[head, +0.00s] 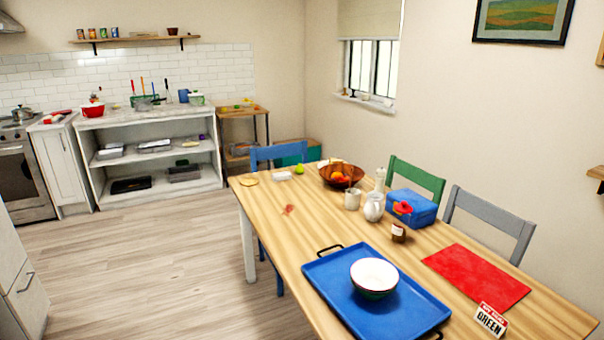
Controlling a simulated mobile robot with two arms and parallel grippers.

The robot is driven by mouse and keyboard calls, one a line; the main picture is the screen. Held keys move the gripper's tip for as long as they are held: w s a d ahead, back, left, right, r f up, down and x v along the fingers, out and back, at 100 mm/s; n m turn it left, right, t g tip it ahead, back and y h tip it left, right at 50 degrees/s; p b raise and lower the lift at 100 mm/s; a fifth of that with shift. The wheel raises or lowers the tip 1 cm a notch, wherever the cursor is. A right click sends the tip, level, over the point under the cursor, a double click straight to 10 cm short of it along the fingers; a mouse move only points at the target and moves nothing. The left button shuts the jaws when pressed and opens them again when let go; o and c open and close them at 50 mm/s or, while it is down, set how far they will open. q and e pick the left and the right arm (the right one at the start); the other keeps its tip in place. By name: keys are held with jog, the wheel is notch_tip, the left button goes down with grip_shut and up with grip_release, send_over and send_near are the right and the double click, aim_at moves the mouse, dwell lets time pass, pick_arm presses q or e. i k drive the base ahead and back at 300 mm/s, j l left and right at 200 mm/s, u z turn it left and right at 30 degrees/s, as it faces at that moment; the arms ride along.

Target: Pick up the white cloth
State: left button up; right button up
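I cannot clearly make out a white cloth. A small white item (282,176) lies on the far left part of the wooden table (265,208), and it is too small to tell whether it is cloth. It sits between a flat tan item (248,182) and a green fruit (299,169). Neither of my grippers is in view.
A blue tray (325,283) with a white-rimmed bowl (374,277) is on the near table. A red mat (476,277), a blue box (411,207), a white teapot (374,207) and a fruit bowl (341,175) are also there. Chairs line the table. The floor on the left is clear.

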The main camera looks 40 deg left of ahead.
aim_at(284, 176)
jog(key=u, duration=1.3)
